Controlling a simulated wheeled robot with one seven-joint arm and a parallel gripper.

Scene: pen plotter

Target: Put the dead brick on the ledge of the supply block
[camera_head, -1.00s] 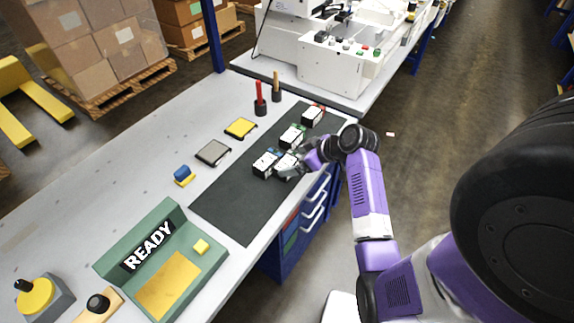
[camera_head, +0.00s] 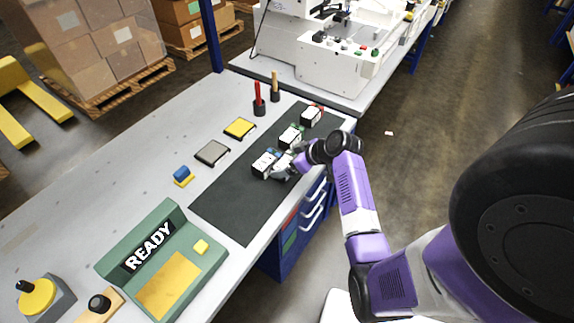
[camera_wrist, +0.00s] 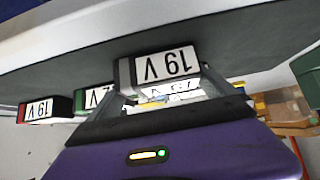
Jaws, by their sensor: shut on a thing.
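My gripper (camera_head: 282,168) is at the mat's right edge, shut on another brick (camera_wrist: 172,91), which shows between the fingers in the wrist view and is partly hidden. Directly beyond it in the wrist view is a brick (camera_wrist: 165,67) with a dark end. I cannot tell which brick is dead, nor which thing is the supply block.
A green console (camera_head: 170,262) reading READY stands at the near left. Grey (camera_head: 212,153) and yellow (camera_head: 240,128) pads, a small blue and yellow piece (camera_head: 182,175) and two upright holders (camera_head: 259,107) lie left of the mat. The mat's near half is clear.

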